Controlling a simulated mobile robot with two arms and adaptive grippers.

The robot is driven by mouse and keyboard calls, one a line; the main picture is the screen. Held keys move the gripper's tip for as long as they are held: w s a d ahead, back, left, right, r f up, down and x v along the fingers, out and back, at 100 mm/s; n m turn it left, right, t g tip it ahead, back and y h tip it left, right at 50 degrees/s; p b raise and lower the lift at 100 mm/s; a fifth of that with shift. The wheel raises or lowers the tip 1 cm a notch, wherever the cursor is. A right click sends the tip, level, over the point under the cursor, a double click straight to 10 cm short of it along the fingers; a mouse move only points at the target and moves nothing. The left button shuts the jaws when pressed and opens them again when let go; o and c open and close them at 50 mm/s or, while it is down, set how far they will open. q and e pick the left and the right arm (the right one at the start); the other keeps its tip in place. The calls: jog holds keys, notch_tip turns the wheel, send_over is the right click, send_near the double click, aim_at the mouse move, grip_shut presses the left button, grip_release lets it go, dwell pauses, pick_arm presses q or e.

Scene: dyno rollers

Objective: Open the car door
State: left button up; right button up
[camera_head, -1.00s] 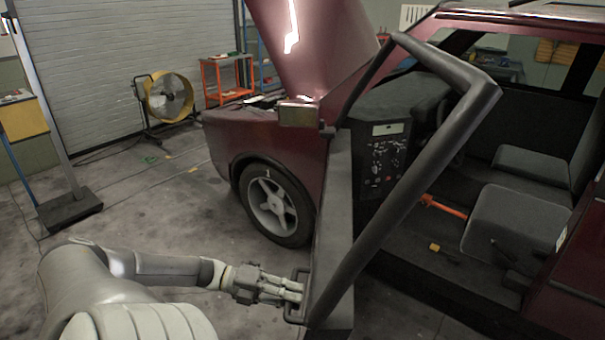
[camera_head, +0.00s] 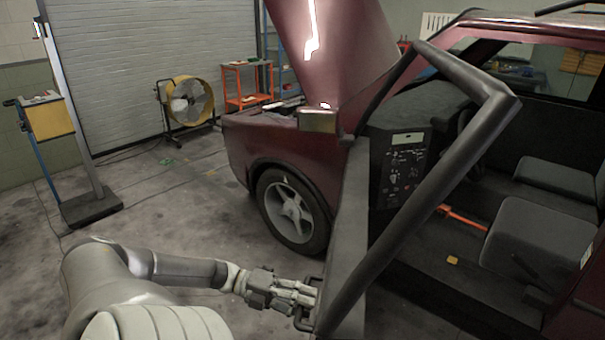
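The dark red car's door (camera_head: 352,235) stands wide open, swung out from the body, with its black window frame (camera_head: 440,185) slanting across the view. A dark door handle (camera_head: 303,318) shows low on the door's outer side. My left gripper (camera_head: 309,297) is at this handle, its fingertips at or touching it. Whether the fingers close around the handle cannot be told. The car's interior with dark seats (camera_head: 535,240) and dashboard panel (camera_head: 405,165) is exposed. My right gripper is not in view.
The car's hood (camera_head: 325,50) is raised. A front wheel (camera_head: 292,207) is beside the door. A yellow fan (camera_head: 188,101), an orange cart (camera_head: 246,85) and a post on a dark base (camera_head: 92,207) stand behind.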

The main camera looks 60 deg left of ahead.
pick_arm(q)
jog(key=v, duration=1.2)
jog(key=shift+f, duration=0.1)
